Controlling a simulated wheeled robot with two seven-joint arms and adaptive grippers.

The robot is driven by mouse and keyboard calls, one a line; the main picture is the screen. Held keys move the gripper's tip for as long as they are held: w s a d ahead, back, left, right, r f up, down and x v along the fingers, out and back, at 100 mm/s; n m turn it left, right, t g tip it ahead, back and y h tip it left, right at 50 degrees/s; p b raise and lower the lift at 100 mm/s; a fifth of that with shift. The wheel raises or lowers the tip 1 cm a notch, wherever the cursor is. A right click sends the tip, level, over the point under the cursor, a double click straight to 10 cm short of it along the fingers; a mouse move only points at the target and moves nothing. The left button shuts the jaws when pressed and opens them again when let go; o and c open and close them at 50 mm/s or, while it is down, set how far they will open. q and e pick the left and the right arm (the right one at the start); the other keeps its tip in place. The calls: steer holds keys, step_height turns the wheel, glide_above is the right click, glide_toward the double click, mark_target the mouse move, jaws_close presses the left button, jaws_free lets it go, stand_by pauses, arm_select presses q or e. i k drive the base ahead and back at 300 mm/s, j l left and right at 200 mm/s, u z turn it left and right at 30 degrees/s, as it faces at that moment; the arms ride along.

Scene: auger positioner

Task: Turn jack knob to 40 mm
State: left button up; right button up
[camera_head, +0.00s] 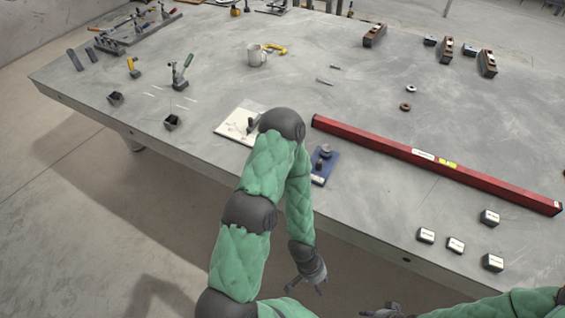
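A small jack on a blue base plate (327,172) stands on the grey table near its front edge, with a dark round knob (325,149) on top. Its scale is too small to read, and my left arm covers part of its left side. My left gripper (306,288) hangs in front of the table edge, below and apart from the jack. Its fingers look spread, with nothing between them. My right gripper (381,311) shows only partly at the bottom edge; its fingers cannot be made out.
A long red level (400,150) lies right of the jack. A white sheet (232,128) with a dark part lies to its left. Several small labelled blocks (456,244) sit at the right front.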

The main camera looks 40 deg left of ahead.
mark_target(319, 162)
steer(key=u, duration=1)
